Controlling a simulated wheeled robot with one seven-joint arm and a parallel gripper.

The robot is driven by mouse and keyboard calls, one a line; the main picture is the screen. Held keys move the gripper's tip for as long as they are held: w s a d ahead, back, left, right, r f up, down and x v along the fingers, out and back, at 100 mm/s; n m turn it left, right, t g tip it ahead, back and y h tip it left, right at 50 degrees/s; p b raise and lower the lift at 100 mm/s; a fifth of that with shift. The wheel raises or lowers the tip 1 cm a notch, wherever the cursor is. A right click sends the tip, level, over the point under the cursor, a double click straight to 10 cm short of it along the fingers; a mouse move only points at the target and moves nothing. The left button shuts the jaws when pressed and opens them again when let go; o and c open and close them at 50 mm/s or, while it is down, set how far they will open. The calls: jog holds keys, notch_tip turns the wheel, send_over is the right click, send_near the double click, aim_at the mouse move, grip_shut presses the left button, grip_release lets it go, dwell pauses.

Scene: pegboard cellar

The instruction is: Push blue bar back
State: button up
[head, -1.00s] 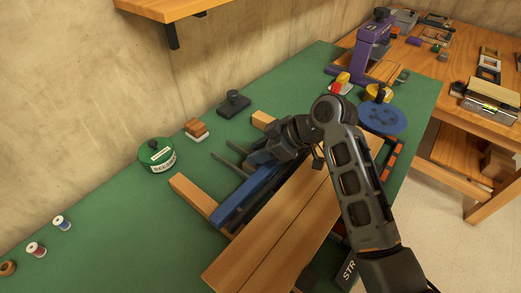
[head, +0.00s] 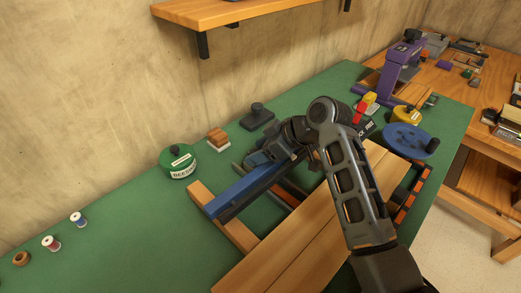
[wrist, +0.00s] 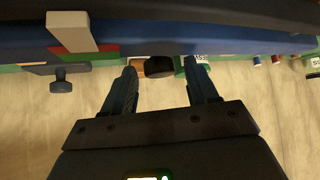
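The blue bar (head: 236,192) lies across pale wooden rails (head: 238,232) on the green bench, near their wall-side ends. In the wrist view the blue bar (wrist: 215,44) runs across the top of the picture. My gripper (head: 270,152) is low at the bar's far half in the head view; my arm hides that part. In the wrist view my gripper (wrist: 162,68) has its two fingers apart with nothing held between them. I cannot tell whether it touches the bar.
Behind the bar stand a green beeswax tin (head: 180,163), a small brown-and-white block stack (head: 218,140) and a dark knobbed block (head: 257,117). Wide wooden boards (head: 290,225) lie in front. A blue disc (head: 405,140) is at right. Bench left of the rails is mostly clear.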

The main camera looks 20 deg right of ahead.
jog(key=v, duration=0.7)
jog(key=shift+s+d+r+b, duration=0.2)
jog(key=shift+r+b, duration=0.1)
dwell(0.4)
